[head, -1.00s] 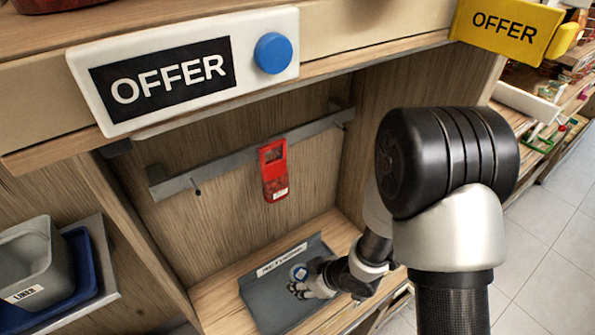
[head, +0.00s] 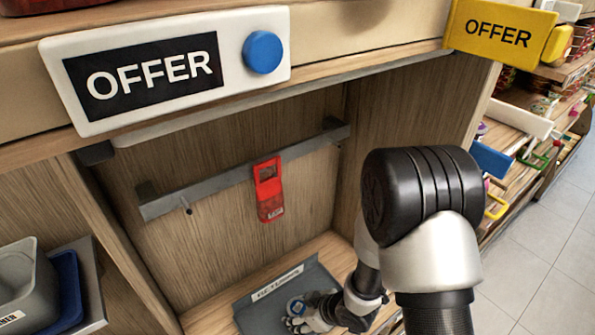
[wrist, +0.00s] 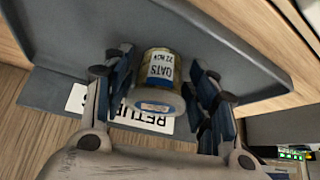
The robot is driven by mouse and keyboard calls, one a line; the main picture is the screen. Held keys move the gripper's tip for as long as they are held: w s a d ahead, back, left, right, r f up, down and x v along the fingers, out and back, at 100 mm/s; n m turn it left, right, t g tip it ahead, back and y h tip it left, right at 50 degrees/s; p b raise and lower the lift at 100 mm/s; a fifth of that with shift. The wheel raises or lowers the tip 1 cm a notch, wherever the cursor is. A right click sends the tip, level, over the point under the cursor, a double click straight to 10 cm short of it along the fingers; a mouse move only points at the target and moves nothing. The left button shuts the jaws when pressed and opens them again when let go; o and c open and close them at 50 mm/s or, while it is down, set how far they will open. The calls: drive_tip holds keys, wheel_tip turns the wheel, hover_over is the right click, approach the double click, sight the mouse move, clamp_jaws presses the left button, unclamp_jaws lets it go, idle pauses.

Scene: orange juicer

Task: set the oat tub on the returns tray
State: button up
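The oat tub (wrist: 160,75) is a small can with a blue and white label reading OATS. It shows in the wrist view between my gripper's fingers (wrist: 162,95), with its round end towards the camera. Narrow gaps seem to show on both sides, so the fingers look open around it. In the head view the tub (head: 297,306) and my gripper (head: 312,316) are over the grey returns tray (head: 255,318), near its label. The tray's bare surface (wrist: 75,35) lies behind the tub in the wrist view. Whether the tub's base touches the tray is hidden.
A red device (head: 269,190) hangs on a grey rail (head: 225,172) above the tray. Wooden bay walls enclose the sides, with an OFFER sign (head: 165,70) overhead. A grey bin (head: 25,285) and blue tray (head: 68,290) stand left.

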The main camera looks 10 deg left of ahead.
drive_tip(key=shift+o, duration=1.4)
drive_tip(key=shift+r, duration=0.35)
drive_tip(key=s+p+v, duration=0.1)
drive_tip(key=p+v, duration=0.5)
drive_tip(key=v, duration=0.6)
drive_tip(key=w+d+r+m+t+h, duration=0.2)
drive_tip(key=w+d+r+m+h, duration=0.1)
drive_tip(key=d+r, duration=0.5)
drive_tip(key=w+d+r+m+t+h, duration=0.2)
drive_tip(key=w+d+r+m+h, duration=0.15)
drive_tip(key=d+r, duration=0.4)
drive_tip(key=s+r+m+g, duration=0.1)
drive_tip(key=s+r+m, duration=0.2)
drive_tip(key=s+r, duration=0.3)
drive_tip(key=s+d+r+m+g, duration=0.1)
drive_tip(key=s+r+m, duration=0.3)
drive_tip(key=s, duration=0.7)
wheel_tip(320, 180, up, 2)
drive_tip(key=shift+s+d+r, duration=0.15)
drive_tip(key=shift+d+r, duration=0.05)
drive_tip(key=shift+d, duration=0.15)
